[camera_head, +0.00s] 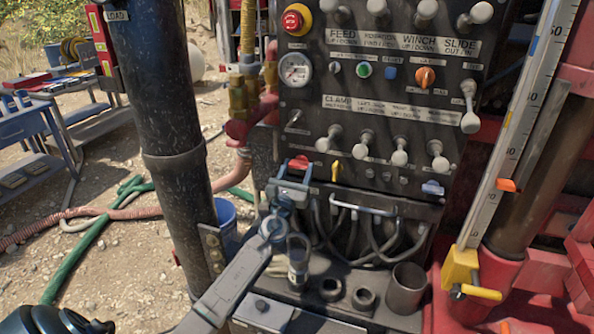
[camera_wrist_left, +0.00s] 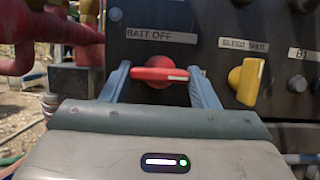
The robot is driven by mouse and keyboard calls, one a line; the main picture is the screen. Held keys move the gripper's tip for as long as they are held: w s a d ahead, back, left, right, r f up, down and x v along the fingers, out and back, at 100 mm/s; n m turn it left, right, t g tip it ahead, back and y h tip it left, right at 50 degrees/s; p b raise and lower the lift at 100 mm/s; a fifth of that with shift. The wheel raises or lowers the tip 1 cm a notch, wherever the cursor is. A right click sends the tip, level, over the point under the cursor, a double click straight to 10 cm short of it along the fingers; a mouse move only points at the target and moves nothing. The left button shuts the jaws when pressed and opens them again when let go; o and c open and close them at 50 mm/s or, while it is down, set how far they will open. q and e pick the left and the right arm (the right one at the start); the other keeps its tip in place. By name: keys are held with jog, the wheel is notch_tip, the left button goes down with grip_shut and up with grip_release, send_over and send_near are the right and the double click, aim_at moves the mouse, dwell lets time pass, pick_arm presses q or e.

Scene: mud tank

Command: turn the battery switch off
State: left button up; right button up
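The battery switch (camera_head: 299,162) is a small red knob low on the left of the dark control panel. In the left wrist view its red handle (camera_wrist_left: 160,74) lies level under the label BATT OFF (camera_wrist_left: 161,36). My left gripper (camera_head: 295,175) is at the panel, with its two blue-grey fingers (camera_wrist_left: 161,80) open, one on each side of the handle. The fingers are close to the handle's ends; I cannot tell whether they touch it. My right gripper is not in view.
A yellow bleed-shut handle (camera_wrist_left: 247,82) sits just right of the switch. A red emergency button (camera_head: 296,20), a gauge (camera_head: 295,69) and several levers fill the panel above. Red pipework (camera_head: 245,128) is on the left. Cables and a metal bar (camera_head: 363,207) lie below right.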

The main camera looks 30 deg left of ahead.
pick_arm(q)
jog(key=shift+n+y, duration=0.4)
jog(key=shift+n, duration=0.1)
jog(key=n+g+y, duration=0.1)
jog(key=n+g, duration=0.1)
jog(key=n, duration=0.4)
jog(key=n+g+y, duration=0.2)
jog(key=n, duration=0.3)
jog(key=n+g+y, duration=0.2)
jog(key=n, duration=0.4)
jog(key=shift+d+r+n+p, duration=0.25)
jog(key=shift+d+n+p, duration=0.05)
jog(key=shift+d, duration=0.05)
jog(key=shift+n+g+p, duration=0.55)
jog(key=shift+n+g, duration=0.15)
jog(key=shift+n, duration=1.2)
jog(key=o, duration=1)
